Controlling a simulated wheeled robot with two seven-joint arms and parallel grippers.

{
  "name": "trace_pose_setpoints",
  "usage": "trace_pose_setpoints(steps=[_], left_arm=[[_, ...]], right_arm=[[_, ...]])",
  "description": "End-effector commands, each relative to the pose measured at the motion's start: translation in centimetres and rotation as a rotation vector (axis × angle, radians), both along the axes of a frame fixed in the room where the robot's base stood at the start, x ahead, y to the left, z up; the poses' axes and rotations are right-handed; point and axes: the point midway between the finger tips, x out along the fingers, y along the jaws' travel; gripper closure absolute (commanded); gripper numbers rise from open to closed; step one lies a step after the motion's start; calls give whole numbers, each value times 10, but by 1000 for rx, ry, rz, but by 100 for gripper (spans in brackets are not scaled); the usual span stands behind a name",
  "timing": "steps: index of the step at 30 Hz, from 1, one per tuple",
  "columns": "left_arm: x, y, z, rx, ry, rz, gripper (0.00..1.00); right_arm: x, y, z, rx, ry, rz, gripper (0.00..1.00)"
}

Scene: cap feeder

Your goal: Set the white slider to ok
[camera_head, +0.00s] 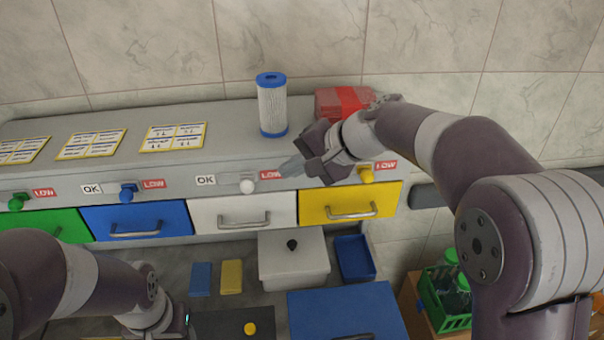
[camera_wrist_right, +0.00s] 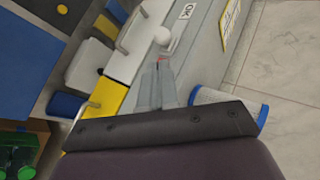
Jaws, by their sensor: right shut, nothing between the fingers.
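The white slider (camera_head: 247,186) is a round white knob on the grey panel above the white drawer (camera_head: 243,211). It sits nearer the red LOW label (camera_head: 270,175) than the OK label (camera_head: 205,180). My right gripper (camera_head: 292,166) is shut and empty, its fingertips just right of the knob, over the LOW label. In the right wrist view, the knob (camera_wrist_right: 163,36) lies just beyond the fingertips (camera_wrist_right: 158,70); I cannot tell if they touch. The OK label (camera_wrist_right: 186,11) is past the knob. My left arm is at the lower left; its fingers are out of frame.
A blue-capped white cylinder (camera_head: 272,108) and a red box (camera_head: 343,102) stand on the ledge behind the gripper. Blue (camera_head: 128,192) and yellow (camera_head: 366,175) sliders flank the white one. Below are a lidded white box (camera_head: 293,262) and a blue bin (camera_head: 355,258).

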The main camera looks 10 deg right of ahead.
Motion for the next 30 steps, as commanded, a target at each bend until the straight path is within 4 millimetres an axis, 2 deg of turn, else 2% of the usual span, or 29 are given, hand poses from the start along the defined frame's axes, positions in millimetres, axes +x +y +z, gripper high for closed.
trace_pose_setpoints(steps=[1,6,12,18,26,30], left_arm=[[0,0,15,0,-2,0,48],[1,0,29,0,-3,0,48],[1,0,44,0,-2,0,48],[1,0,45,0,-2,0,48],[0,0,45,0,-2,0,48],[0,0,40,0,-2,0,48]], right_arm=[[3,8,0,1,9,3,100],[18,30,-23,-1,7,1,100],[30,48,-42,-2,5,1,100],[33,54,-51,-2,4,0,100],[33,54,-52,-1,3,-1,100],[34,71,-53,-3,3,3,100]])
